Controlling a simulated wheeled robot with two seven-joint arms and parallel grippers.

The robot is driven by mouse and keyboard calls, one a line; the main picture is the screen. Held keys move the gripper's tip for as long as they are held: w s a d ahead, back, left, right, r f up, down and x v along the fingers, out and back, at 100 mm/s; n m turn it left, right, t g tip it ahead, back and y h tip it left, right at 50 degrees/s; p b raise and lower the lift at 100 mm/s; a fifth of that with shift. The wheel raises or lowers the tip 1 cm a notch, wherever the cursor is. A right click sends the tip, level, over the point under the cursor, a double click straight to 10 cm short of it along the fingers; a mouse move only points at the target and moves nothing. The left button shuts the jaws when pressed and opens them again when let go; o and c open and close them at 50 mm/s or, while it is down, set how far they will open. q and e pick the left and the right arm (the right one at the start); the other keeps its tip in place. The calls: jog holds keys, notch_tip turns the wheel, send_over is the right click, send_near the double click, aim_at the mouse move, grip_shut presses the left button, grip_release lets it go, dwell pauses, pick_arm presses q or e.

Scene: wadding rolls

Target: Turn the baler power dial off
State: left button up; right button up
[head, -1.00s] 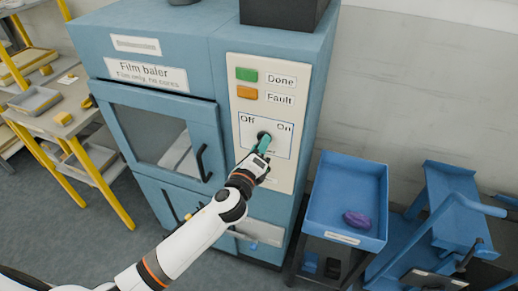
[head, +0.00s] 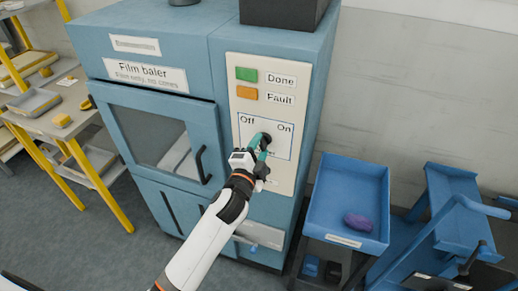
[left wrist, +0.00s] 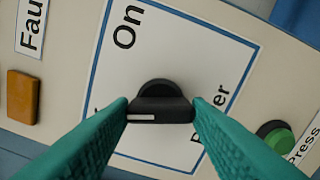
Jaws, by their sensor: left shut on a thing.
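The film baler (head: 160,115) is a blue cabinet with a pale control panel (head: 245,117). Its black power dial (left wrist: 160,103) sits on a white label with a blue border. "Off" is at the label's upper left and "On" at its upper right in the head view. My left gripper (head: 261,146) has its teal fingers closed on both ends of the dial's grip. In the left wrist view a white mark on the grip points left, roughly toward the label's top edge. "Off" is hidden there by a finger. My right gripper is out of view.
Done (head: 246,74) and Fault (head: 247,93) lamps sit above the dial. A green button (left wrist: 278,138) is beside the label. A blue tray (head: 325,215) with a purple bundle (head: 358,222) and a blue cart (head: 450,220) stand at right. Yellow-framed shelves (head: 90,180) are at left.

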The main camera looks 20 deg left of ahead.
pick_arm(q)
jog(key=n, duration=0.4)
jog(key=shift+n, duration=0.4)
jog(key=shift+p, duration=0.3)
jog(key=o, duration=1)
jog(key=shift+s+a+b, duration=0.2)
jog(key=shift+s+b, duration=1)
jog(key=shift+s, duration=4.8)
